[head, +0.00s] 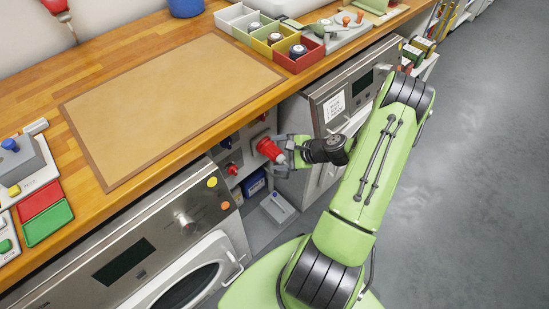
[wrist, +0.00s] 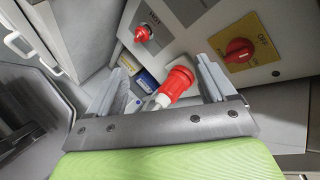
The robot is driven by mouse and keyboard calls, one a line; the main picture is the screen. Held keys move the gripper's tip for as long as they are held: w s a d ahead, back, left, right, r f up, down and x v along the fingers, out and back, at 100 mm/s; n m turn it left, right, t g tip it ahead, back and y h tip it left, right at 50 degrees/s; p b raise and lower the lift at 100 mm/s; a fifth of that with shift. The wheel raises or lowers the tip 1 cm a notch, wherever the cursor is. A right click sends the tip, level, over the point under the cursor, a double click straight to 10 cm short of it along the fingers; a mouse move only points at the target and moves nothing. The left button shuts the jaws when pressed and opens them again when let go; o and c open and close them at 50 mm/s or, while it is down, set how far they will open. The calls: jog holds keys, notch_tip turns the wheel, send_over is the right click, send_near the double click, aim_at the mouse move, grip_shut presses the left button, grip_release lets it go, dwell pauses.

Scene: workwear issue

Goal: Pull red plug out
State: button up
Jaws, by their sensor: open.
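The red plug (head: 270,150) sticks out from the grey panel under the worktop, between two machines. In the wrist view the red plug (wrist: 178,82) is tilted, with its pale rear end towards me. My gripper (head: 285,152) is at the plug in the head view. In the wrist view my gripper (wrist: 165,68) is open, with one finger on each side of the plug and visible gaps to it. The plug's front end meets the panel, but I cannot see clearly how deep it sits.
A red rotary switch (wrist: 239,50) on a yellow plate is right of the plug; a smaller red fitting (wrist: 143,33) is upper left. A blue container (wrist: 146,79) stands below the panel. The worktop edge (head: 240,112) overhangs. A washing machine (head: 150,250) is at left.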

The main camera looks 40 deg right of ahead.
aim_at(283, 161)
jog(key=s+d+f+m+t+h+b, duration=0.1)
jog(key=s+d+f+m+t+h, duration=0.15)
jog(key=f+m, duration=0.35)
jog(key=s+d+f+m+t+h+b, duration=0.1)
jog(key=d+f+m+h, duration=0.1)
jog(key=d+f+m, duration=0.3)
jog(key=b+x, duration=0.1)
jog(key=x, duration=0.4)
jog(key=b+x, duration=0.2)
jog(key=x, duration=0.3)
jog(key=b+x, duration=0.2)
jog(key=x, duration=0.4)
jog(key=shift+s+a, duration=0.1)
jog(key=shift+a, duration=0.3)
jog(key=shift+c, duration=0.5)
jog(key=c, duration=1.3)
jog(key=s, duration=0.3)
jog(key=s+p, duration=0.1)
jog(key=shift+s+d, duration=0.25)
jog(key=shift+d, duration=0.1)
jog(key=o, duration=1.4)
